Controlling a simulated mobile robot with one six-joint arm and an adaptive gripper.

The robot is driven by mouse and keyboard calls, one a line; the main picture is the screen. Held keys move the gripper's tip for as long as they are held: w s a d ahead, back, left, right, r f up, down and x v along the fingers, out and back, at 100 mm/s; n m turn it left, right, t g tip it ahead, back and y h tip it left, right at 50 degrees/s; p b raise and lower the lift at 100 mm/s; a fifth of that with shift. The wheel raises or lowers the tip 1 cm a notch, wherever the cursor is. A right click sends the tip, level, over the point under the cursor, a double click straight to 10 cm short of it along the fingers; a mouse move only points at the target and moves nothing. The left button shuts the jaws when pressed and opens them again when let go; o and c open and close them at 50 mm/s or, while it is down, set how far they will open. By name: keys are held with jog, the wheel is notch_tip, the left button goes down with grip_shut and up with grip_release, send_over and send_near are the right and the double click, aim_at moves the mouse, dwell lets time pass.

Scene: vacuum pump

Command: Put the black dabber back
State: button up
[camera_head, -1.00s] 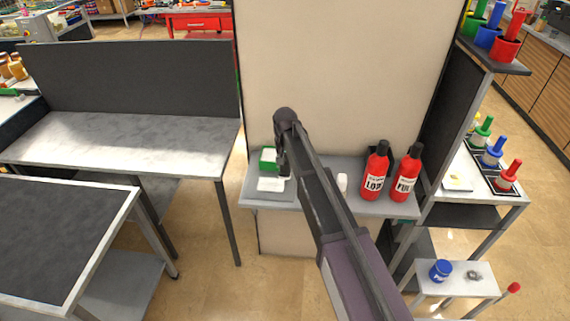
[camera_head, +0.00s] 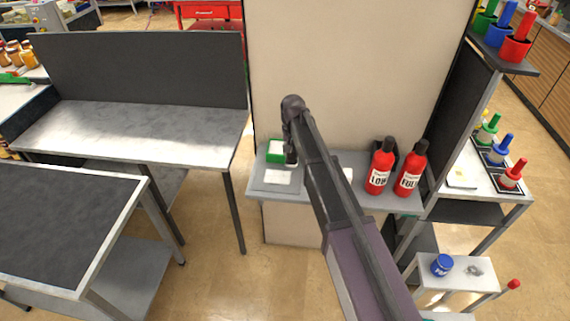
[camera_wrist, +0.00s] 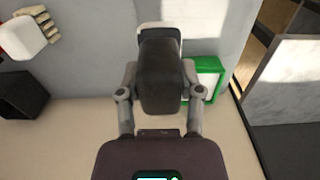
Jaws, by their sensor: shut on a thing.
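My gripper (camera_wrist: 162,92) is shut on the black dabber (camera_wrist: 161,72), a dark rounded block between its two grey fingers in the wrist view. A white piece (camera_wrist: 160,29) shows just beyond the dabber's far end; I cannot tell whether they touch. In the head view my gripper (camera_head: 290,156) is over the left part of the narrow grey shelf (camera_head: 334,193), and the dabber is hard to make out there. A green box with a white top (camera_head: 273,150) is just left of my gripper. A flat white pad (camera_head: 278,177) lies in front of it.
Two red bottles (camera_head: 380,168) (camera_head: 410,170) stand on the shelf's right side. A tall beige panel (camera_head: 350,70) rises behind the shelf. A grey bench (camera_head: 130,130) is to the left. A stand with coloured dabbers (camera_head: 497,150) is to the right.

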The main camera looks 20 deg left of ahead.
jog(key=shift+f, duration=0.1)
jog(key=shift+f+b, duration=0.9)
jog(key=shift+b, duration=0.05)
jog(key=shift+a+r, duration=0.1)
